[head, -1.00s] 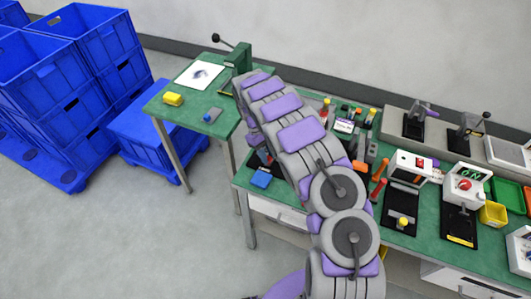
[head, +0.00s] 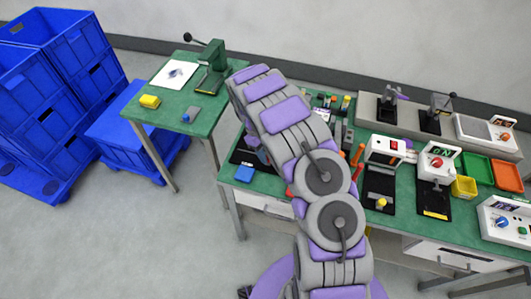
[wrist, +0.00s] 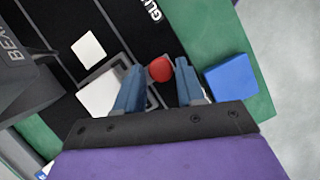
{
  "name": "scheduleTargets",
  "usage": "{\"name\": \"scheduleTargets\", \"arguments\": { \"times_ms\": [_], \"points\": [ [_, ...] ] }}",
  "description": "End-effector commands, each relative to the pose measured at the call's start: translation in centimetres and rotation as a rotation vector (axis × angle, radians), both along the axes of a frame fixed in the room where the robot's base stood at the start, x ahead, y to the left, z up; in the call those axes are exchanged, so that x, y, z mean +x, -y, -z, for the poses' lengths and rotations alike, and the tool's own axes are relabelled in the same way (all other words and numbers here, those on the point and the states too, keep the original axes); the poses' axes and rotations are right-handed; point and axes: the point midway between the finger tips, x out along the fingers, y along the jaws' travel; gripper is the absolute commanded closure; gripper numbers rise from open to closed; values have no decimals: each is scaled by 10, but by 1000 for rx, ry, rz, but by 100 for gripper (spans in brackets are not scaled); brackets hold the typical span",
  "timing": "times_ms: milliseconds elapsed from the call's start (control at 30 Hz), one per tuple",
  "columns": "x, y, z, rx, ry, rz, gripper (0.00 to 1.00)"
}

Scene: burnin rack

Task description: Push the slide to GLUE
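In the wrist view a red ball knob (wrist: 160,69) shows between the tips of my gripper's two blue-grey fingers (wrist: 163,80). The fingers stand apart, with a gap right of the knob; the left finger is close to it, and I cannot tell whether they touch. The knob is over a black board (wrist: 125,20) with pale lines. White lettering reading "GLU" (wrist: 153,9), cut off by the frame edge, lies above the knob. In the head view my arm hides my gripper and most of the board.
A blue block (wrist: 232,77) lies right of my fingers, on the green bench; it also shows in the head view (head: 243,174). White square pieces (wrist: 89,48) and a dark grey part lettered "BEA" (wrist: 22,65) lie left. Other fixtures and trays fill the bench's right side.

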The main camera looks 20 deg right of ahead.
Motion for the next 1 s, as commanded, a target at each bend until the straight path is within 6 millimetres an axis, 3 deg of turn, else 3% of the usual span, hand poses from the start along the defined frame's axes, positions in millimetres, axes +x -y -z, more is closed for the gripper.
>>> {"name": "scheduleTargets", "arguments": {
  "times_ms": [167,533,1000],
  "points": [
    [0,0,0,0,-1,0,45],
    [4,-3,-9,1,2,0,45],
    [36,-22,-99,2,1,0,45]
  ]
}}
